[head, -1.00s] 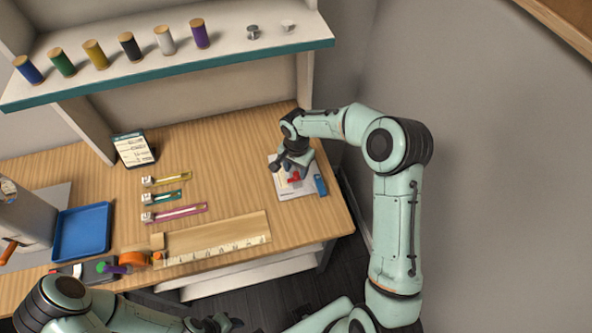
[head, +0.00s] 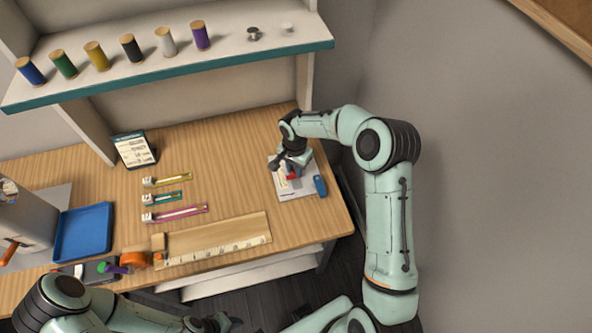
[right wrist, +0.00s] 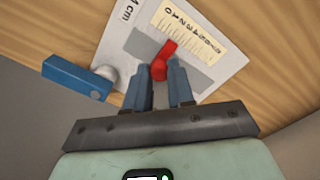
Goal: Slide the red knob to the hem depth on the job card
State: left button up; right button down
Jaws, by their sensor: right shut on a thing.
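The red knob (right wrist: 161,67) sits on a pale gauge plate (right wrist: 118,42) with a grey strip and a numbered scale (right wrist: 187,32). Its red pointer reaches toward the middle of the scale; I cannot read the exact mark. My right gripper (right wrist: 164,80) is shut on the knob, one blue-grey finger on each side. In the head view, my right gripper (head: 288,164) largely covers the knob (head: 293,173) on the plate (head: 297,190). The job card (head: 134,150) stands at the table's back left, its writing too small to read. My left gripper (head: 215,323) is at the bottom edge, its jaws unclear.
A blue block (right wrist: 77,76) with a round pale part is at the plate's edge. Yellow, teal and magenta slide gauges (head: 175,213), a wooden ruler (head: 215,250) and a blue tray (head: 82,231) lie to the left. A spool shelf (head: 170,68) overhangs the back.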

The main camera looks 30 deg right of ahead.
aim_at(294, 169)
jog(key=shift+w+d, duration=0.1)
jog(key=shift+w, duration=0.3)
jog(key=c, duration=1)
grip_release()
jog(key=shift+s, duration=0.15)
notch_tip(294, 169, up, 13)
jog(key=shift+r, duration=0.2)
